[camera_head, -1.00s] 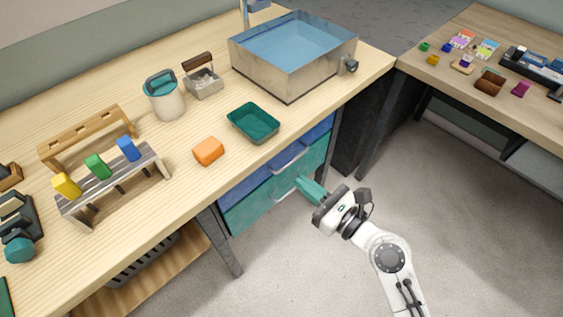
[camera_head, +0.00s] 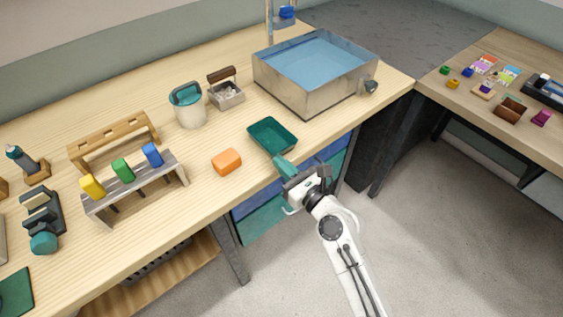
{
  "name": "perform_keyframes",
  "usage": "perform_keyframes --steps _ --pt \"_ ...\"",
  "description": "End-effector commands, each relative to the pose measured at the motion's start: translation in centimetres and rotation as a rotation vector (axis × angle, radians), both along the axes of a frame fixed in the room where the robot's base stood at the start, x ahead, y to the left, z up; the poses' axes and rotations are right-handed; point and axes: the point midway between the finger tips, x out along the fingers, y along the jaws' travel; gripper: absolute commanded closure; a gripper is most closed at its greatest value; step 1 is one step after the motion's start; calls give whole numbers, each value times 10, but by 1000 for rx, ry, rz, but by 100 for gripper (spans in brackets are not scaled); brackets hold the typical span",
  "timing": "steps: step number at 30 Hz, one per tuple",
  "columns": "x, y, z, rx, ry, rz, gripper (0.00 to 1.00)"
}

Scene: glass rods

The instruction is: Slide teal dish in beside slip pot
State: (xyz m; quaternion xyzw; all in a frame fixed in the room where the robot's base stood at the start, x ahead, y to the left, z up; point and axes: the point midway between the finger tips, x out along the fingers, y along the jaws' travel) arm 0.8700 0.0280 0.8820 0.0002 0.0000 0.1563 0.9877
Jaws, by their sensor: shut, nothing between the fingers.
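The teal dish (camera_head: 272,136) is a shallow rectangular tray lying flat on the wooden bench near its front edge. The slip pot (camera_head: 189,107) is probably the pale round pot with a teal top, standing upright farther back and to the left of the dish, apart from it. My gripper (camera_head: 279,160) has teal fingers, is shut and empty, and is at the near edge of the dish. I cannot tell whether the fingertips touch the dish.
An orange block (camera_head: 227,161) lies left of my gripper. A metal basin (camera_head: 312,94) of blue water stands behind the dish. A small grey caddy (camera_head: 226,94) is right of the pot. A rack (camera_head: 136,187) with coloured handles stands left. Bench between dish and pot is clear.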

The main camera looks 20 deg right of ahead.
Motion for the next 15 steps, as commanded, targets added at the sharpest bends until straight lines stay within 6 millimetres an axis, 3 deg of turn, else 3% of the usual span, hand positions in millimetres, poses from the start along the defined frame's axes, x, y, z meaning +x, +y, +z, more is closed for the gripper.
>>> perform_keyframes --steps 15 --pt "10 4 1 0 -1 1 100"
